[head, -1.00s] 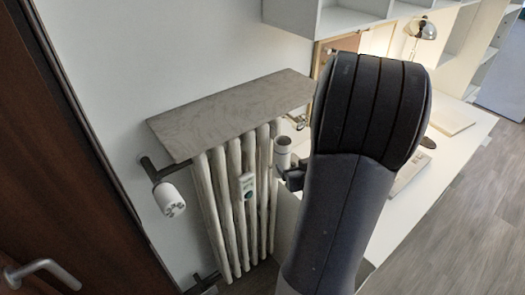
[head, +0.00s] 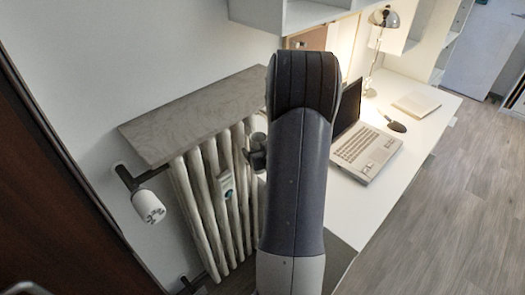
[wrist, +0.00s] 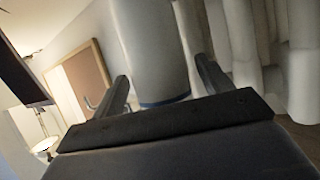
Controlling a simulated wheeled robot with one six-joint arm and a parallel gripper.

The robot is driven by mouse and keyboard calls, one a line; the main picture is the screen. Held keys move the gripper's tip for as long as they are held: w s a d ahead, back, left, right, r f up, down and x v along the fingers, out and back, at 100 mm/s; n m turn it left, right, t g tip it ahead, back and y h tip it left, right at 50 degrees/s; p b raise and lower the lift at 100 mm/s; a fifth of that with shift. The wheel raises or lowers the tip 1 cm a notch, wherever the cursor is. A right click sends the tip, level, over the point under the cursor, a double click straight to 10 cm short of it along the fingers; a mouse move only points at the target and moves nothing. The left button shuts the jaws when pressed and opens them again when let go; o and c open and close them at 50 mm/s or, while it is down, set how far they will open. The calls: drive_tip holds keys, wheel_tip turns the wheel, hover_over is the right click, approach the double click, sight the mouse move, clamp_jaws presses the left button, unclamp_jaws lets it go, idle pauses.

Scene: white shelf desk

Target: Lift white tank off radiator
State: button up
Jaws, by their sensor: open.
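The white tank is a pale upright cylinder (wrist: 152,45) that fills the middle of the wrist view, with a thin blue line near its lower edge. My gripper (wrist: 167,88) is open, with one finger on each side of the cylinder in the picture. I cannot tell whether either finger touches it. In the head view my gripper (head: 257,160) is small and dark at the right end of the radiator (head: 210,200), mostly hidden by my arm. A short cylinder top (head: 258,139) shows just above it. The tank's base and any hanger are hidden.
A grey slab (head: 195,115) covers the radiator. A white valve head (head: 148,206) sits at its left and a small meter (head: 226,185) on its ribs. A desk (head: 390,190) with a laptop (head: 360,150) and lamp (head: 383,20) stands to the right.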

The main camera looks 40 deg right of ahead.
drive_tip(key=shift+w, duration=0.1)
drive_tip(key=c, duration=1.2)
drive_tip(key=shift+c, duration=0.2)
